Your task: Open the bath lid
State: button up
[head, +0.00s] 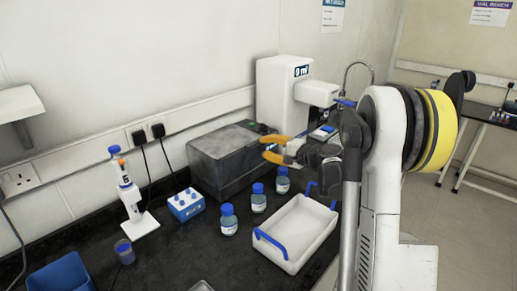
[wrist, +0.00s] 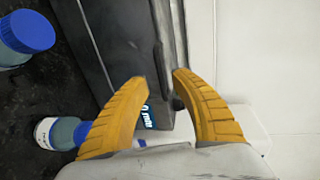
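The bath (head: 225,165) is a dark grey box on the black bench against the wall. Its flat grey lid (head: 222,138) lies shut on top. My gripper (head: 266,147), with yellow-orange fingers, is at the bath's right end, near the lid's height. In the wrist view the fingers (wrist: 160,77) are apart, with a dark lip or handle (wrist: 158,58) of the bath showing in line with the gap between them. I cannot tell whether they touch it. The bath's right end is partly hidden behind my gripper in the head view.
Blue-capped bottles (head: 229,220) stand in front of the bath, close below my gripper. A white tray with blue handles (head: 298,232) is in front right. A blue tube rack (head: 186,205) and a pipette stand (head: 132,200) are left. A white dispenser (head: 283,95) stands behind.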

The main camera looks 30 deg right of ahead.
aim_at(260, 145)
jog(key=shift+b+x, duration=0.3)
jog(key=shift+x, duration=1.45)
jog(key=shift+r, duration=0.1)
jog(key=shift+c, duration=0.3)
grip_shut()
